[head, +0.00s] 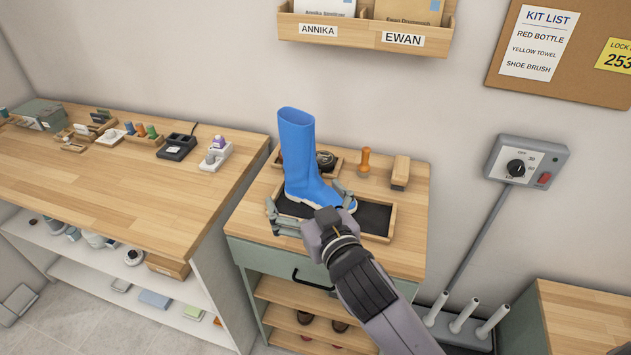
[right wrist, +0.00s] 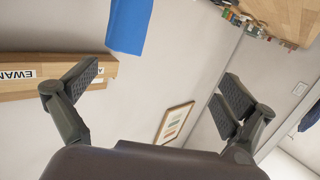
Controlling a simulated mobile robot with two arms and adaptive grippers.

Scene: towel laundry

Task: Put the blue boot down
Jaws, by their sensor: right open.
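The blue boot (head: 297,150) stands upright, toe to the right, on a dark-lined wooden tray (head: 376,218) on the small cabinet's top. Part of the boot also shows at the top of the right wrist view (right wrist: 130,22). My right gripper (head: 306,205) is open, with one finger left of the boot's foot and the other near its toe. In the right wrist view, its fingers (right wrist: 165,85) are wide apart with nothing between them. Whether a finger touches the boot, I cannot tell. My left gripper is not in view.
Behind the boot are a wooden tray with a dark round tin (head: 326,161), an orange-handled stamp-like tool (head: 364,163) and a brush (head: 400,172). A long workbench (head: 130,195) stands at left. White boot pegs (head: 464,316) stand right of the cabinet.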

